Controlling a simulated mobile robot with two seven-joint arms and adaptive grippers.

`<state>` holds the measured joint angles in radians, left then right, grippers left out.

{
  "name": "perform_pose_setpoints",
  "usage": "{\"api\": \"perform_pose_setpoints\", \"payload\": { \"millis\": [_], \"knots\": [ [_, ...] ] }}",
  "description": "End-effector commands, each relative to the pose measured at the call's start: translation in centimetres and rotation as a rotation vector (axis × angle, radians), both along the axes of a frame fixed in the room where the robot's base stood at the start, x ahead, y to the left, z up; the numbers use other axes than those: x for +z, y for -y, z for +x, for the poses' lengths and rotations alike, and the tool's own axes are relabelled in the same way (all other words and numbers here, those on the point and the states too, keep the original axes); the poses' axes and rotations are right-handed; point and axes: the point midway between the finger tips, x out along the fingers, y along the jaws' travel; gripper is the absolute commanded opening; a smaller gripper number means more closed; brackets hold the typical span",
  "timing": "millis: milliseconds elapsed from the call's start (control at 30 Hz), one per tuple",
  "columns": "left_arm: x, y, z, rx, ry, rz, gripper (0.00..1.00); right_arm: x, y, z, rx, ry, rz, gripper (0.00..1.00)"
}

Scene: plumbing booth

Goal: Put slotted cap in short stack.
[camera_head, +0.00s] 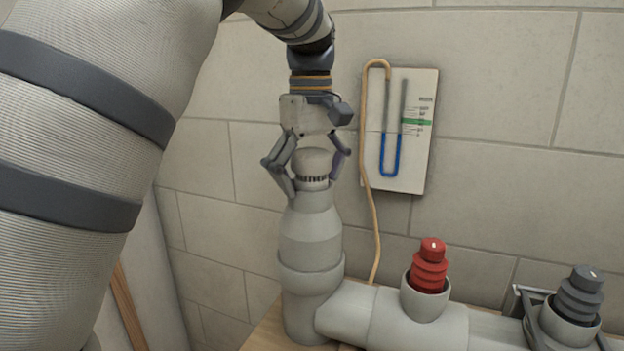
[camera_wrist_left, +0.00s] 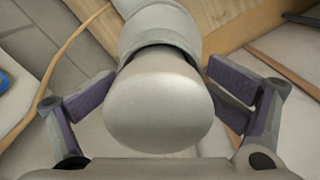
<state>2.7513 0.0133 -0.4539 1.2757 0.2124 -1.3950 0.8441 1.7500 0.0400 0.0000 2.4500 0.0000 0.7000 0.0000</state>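The slotted cap (camera_head: 313,163) is pale grey with a rounded top and a ring of dark slots at its lower edge. It stands upright at the mouth of the short grey pipe stack (camera_head: 311,245), its lower end inside or at the rim. In the left wrist view the cap's dome (camera_wrist_left: 158,105) fills the middle, with the stack (camera_wrist_left: 158,28) behind it. My left gripper (camera_head: 313,180) points down over the cap, one finger on each side. Its fingers look spread, with small gaps beside the cap. My right gripper is out of view.
A red ribbed plug (camera_head: 431,268) and a dark grey ribbed plug (camera_head: 579,293) sit in sockets along the horizontal pipe (camera_head: 385,318). A U-tube gauge board (camera_head: 411,150) hangs on the tiled wall, its orange hose (camera_head: 366,190) running down close right of my gripper.

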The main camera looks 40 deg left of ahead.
Motion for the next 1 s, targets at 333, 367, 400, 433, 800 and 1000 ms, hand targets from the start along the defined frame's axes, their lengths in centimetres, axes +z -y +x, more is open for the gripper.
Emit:
{"api": "perform_pose_setpoints", "payload": {
  "millis": [333,367,400,433,800,1000],
  "knots": [
    [7.7,-0.1,0.2,-0.001,0.006,0.002,0.85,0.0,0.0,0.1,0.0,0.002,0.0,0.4],
    [8.4,-0.1,0.1,0.0,0.006,0.001,0.85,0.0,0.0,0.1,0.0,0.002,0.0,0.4],
    [9.3,-0.1,0.1,0.0,0.005,0.002,0.85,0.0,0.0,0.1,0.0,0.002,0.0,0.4],
    [9.7,-0.1,0.1,0.0,0.003,0.0,0.85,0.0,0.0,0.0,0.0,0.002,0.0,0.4],
    [12.0,0.0,0.0,0.0,-0.001,-0.001,0.85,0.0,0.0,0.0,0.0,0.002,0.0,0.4],
    [12.0,0.0,0.0,0.0,-0.001,-0.001,0.85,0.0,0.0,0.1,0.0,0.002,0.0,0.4]
  ]
}}
